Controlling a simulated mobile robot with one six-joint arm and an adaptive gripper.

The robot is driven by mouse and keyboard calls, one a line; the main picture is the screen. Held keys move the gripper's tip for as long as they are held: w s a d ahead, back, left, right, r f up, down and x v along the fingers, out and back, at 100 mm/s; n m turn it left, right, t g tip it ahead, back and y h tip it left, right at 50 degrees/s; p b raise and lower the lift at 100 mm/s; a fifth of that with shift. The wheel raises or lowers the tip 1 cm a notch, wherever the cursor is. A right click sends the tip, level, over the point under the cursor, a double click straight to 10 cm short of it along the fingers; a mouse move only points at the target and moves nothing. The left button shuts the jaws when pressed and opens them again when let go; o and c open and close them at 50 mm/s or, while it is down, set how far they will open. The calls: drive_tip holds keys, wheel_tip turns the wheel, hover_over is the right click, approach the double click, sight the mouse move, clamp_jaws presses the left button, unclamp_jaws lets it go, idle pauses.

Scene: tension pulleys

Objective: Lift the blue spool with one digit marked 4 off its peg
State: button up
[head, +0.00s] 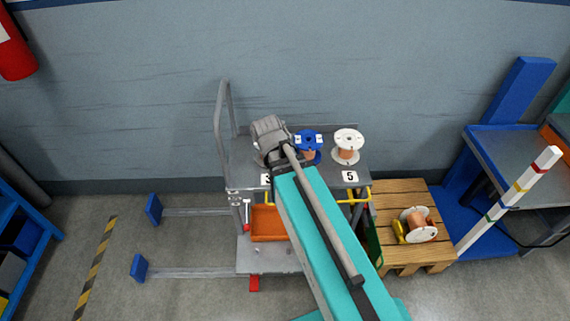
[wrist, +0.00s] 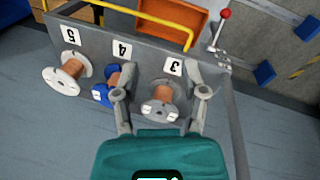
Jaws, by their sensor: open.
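The blue spool (head: 308,136), wound with copper-coloured wire, stands upright in the middle of the grey cart top. In the wrist view the blue spool (wrist: 101,93) is beside the label 4 (wrist: 122,50), partly hidden by my left-hand finger. My gripper (wrist: 160,93) is open, its fingers well apart. Between them in the picture is a grey spool (wrist: 157,109) beside the label 3 (wrist: 173,66); I cannot tell whether they touch it. In the head view my wrist covers the grey spool and the fingers. The pegs are hidden.
A white spool (head: 348,139) stands right of the blue one, behind the label 5 (head: 350,176). The cart has a tall handle (head: 221,120) at left and an orange bin (head: 268,224) below. A wooden pallet (head: 400,192) with another spool is at right.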

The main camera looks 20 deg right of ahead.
drive_tip(key=w+d+f+h+b, duration=0.7)
drive_tip(key=w+f+b, duration=0.4)
drive_tip(key=b, duration=0.5)
drive_tip(key=n+t+h+b, duration=0.15)
drive_tip(key=h+b, duration=0.65)
drive_tip(key=b, duration=0.8)
approach(312, 147)
drive_tip(key=s+a+f, duration=0.2)
drive_tip(key=a, duration=0.1)
drive_tip(key=shift+w+a+r+t+h+b, duration=0.35)
drive_tip(key=shift+w+t+b, duration=0.2)
drive_tip(key=shift+b, duration=0.3)
drive_tip(key=shift+d, duration=0.2)
drive_tip(key=shift+w+d, duration=0.3)
drive_tip(key=shift+d, duration=1.95)
drive_tip(key=shift+w+d, duration=0.35)
drive_tip(key=shift+d, duration=1.9)
drive_tip(key=shift+w+d, duration=0.3)
drive_tip(key=shift+d, duration=1.9)
clamp_jaws()
